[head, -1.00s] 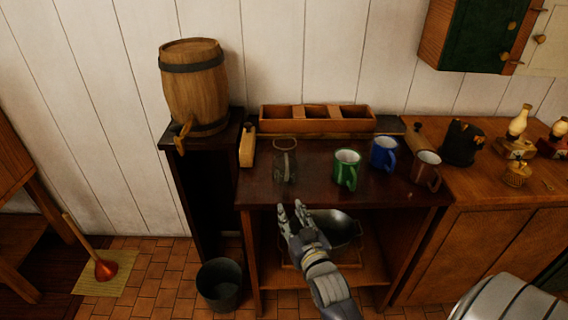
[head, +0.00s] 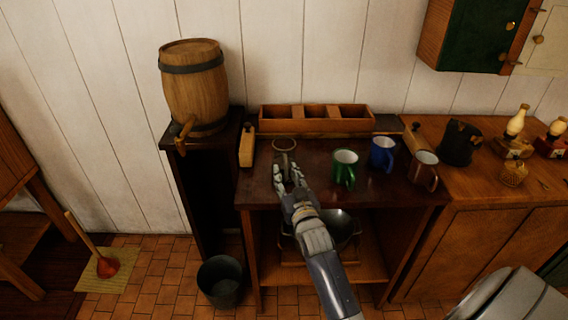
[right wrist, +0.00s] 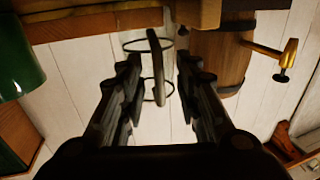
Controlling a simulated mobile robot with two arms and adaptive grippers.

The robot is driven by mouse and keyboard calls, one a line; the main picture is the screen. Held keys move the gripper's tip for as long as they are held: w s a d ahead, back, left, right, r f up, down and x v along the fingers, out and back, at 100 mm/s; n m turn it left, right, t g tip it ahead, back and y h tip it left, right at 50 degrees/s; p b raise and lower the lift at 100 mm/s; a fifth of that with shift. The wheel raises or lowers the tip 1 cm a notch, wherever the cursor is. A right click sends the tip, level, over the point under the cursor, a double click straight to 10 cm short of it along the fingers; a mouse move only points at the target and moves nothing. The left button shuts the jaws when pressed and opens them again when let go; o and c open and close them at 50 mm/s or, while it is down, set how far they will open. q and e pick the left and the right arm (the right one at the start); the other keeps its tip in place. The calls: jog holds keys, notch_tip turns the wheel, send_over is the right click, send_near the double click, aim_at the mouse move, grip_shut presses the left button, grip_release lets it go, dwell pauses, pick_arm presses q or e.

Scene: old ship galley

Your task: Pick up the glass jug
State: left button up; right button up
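The glass jug (head: 284,146) stands upright on the dark wooden table (head: 325,160), near its left side. In the head view its rim shows and my right gripper hides most of its lower body. My right gripper (head: 288,172) is at the jug's near side, with its fingers pointing at it. In the right wrist view the fingers are open, and the jug's handle (right wrist: 157,68) appears in the gap between them. I cannot tell whether a finger touches the glass. My left gripper is not in view.
A green mug (head: 344,168), a blue mug (head: 382,153) and a brown mug (head: 423,170) stand to the right of the jug. A divided wooden box (head: 316,127) is behind it. A barrel (head: 195,95) with a tap stands at the left.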

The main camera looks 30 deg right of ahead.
jog(key=shift+w+d, duration=0.2)
jog(key=shift+w, duration=0.4)
grip_shut()
jog(key=shift+r, duration=0.1)
jog(key=shift+r, duration=0.85)
jog(key=s+d+r+b, duration=0.2)
jog(key=s+r, duration=0.1)
jog(key=s, duration=1.3)
jog(key=shift+r, duration=0.15)
